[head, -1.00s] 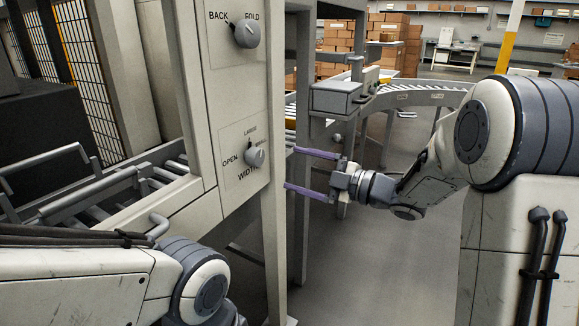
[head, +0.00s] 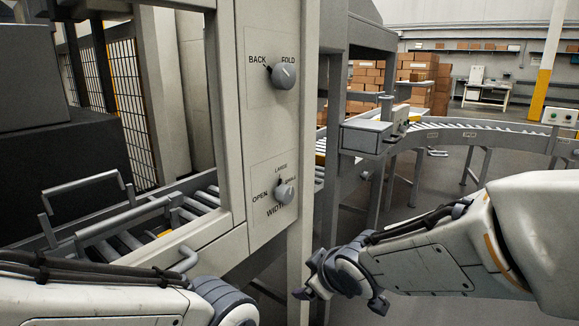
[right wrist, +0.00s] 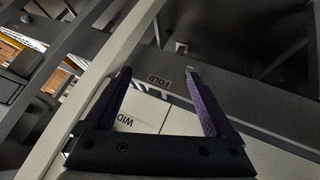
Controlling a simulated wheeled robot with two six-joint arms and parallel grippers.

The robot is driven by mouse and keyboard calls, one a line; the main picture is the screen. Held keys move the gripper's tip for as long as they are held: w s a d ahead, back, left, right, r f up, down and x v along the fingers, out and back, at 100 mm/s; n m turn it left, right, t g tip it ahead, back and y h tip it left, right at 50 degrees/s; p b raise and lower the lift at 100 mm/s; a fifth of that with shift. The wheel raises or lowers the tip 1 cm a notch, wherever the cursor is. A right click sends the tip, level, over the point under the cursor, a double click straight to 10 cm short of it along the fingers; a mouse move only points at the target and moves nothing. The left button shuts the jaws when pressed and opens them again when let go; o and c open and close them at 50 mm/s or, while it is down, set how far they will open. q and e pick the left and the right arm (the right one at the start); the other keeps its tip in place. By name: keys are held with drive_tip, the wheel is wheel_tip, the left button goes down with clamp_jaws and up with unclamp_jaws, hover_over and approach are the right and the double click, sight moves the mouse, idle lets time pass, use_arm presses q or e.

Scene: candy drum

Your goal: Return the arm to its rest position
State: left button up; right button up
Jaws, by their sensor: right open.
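My right arm comes in from the right in the head view, bent, with its wrist low. My right gripper (head: 308,279) is seen nearly end-on there, close to the post of the machine panel (head: 260,130). In the right wrist view its two purple fingers (right wrist: 157,78) are spread apart with nothing held between them.
The panel carries an upper BACK/FOLD knob (head: 284,76) and a lower WIDTH knob (head: 285,194). A roller conveyor (head: 120,240) with a metal handle lies at left. A curved conveyor (head: 475,127) runs behind my right arm. Stacked cartons (head: 415,85) stand at the back.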

drive_tip(key=s+f+m+g+h, duration=0.15)
drive_tip(key=s+g, duration=0.25)
drive_tip(key=s, duration=0.7)
drive_tip(key=s+f+m+g, duration=0.1)
drive_tip(key=s+f+g, duration=0.25)
drive_tip(key=s, duration=0.75)
wheel_tip(320, 180, up, 22)
drive_tip(key=s+p, duration=0.1)
drive_tip(key=p, duration=2.1)
drive_tip(key=shift+s+r+g, duration=0.2)
drive_tip(key=shift+s+g, duration=0.15)
drive_tip(key=shift+g, duration=0.1)
drive_tip(key=shift+m, duration=0.25)
